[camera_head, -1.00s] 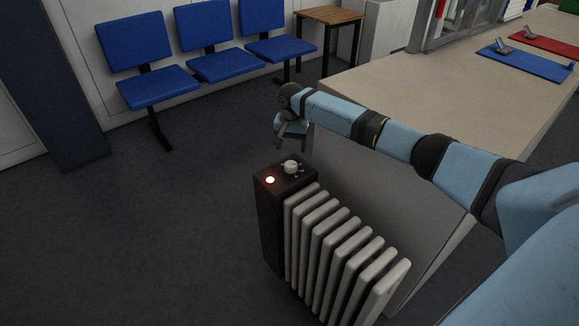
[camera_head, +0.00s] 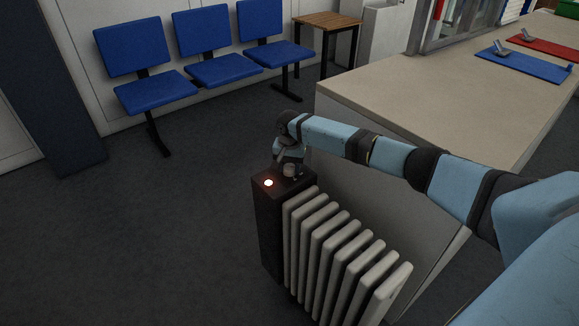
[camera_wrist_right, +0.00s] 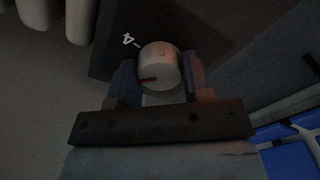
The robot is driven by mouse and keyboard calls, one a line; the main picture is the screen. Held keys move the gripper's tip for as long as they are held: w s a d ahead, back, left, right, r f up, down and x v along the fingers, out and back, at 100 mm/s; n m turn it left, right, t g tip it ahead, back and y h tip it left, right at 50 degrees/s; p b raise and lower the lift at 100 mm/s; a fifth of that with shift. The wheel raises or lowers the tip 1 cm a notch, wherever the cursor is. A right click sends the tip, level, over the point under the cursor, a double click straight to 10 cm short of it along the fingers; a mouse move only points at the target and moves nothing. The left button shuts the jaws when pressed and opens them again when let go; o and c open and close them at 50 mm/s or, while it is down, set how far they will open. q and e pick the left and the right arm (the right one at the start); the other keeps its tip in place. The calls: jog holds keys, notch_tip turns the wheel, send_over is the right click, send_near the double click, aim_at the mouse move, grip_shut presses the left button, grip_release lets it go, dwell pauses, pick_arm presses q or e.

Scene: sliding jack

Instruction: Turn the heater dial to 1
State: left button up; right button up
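The heater (camera_head: 345,250) is a ribbed white radiator with a black control end, standing on the floor in the head view. A lit orange-red lamp (camera_head: 268,183) is on its top. The pale round dial (camera_head: 289,170) sits beside the lamp, partly covered by my right gripper (camera_head: 290,160). In the right wrist view the dial (camera_wrist_right: 159,66) lies between the two fingers of my right gripper (camera_wrist_right: 160,78). The fingers are apart, one on each side; I cannot tell if they touch it. A red pointer mark and a printed "4" show there. My left gripper is not in view.
A beige counter (camera_head: 430,90) stands right behind the heater, close to my right arm. Blue chairs (camera_head: 215,70) and a small wooden table (camera_head: 328,20) are along the back wall. The floor (camera_head: 150,230) left of the heater is clear.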

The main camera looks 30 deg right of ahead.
jog(key=shift+c, duration=0.7)
jog(key=n+p, duration=0.1)
jog(key=p, duration=0.2)
jog(key=shift+a+r, duration=0.1)
jog(key=shift+r, duration=0.2)
jog(key=shift+s+n+p, duration=0.1)
jog(key=shift+n+p, duration=0.2)
jog(key=shift+p, duration=0.7)
jog(key=shift+r+n+p, duration=0.1)
jog(key=shift+n+p, duration=0.2)
jog(key=shift+p, duration=0.45)
jog(key=shift+n+p, duration=0.8)
jog(key=shift+p, duration=0.35)
jog(key=n, duration=0.1)
jog(key=n+p, duration=0.1)
jog(key=shift+f+n, duration=0.4)
jog(key=n+p, duration=0.1)
jog(key=n, duration=0.9)
jog(key=shift+n, duration=1.4)
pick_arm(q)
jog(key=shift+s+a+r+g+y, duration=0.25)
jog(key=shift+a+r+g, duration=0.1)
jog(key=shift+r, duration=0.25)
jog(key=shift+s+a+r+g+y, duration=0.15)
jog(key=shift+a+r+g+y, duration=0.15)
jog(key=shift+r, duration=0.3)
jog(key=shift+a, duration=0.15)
pick_arm(e)
jog(key=shift+n, duration=0.4)
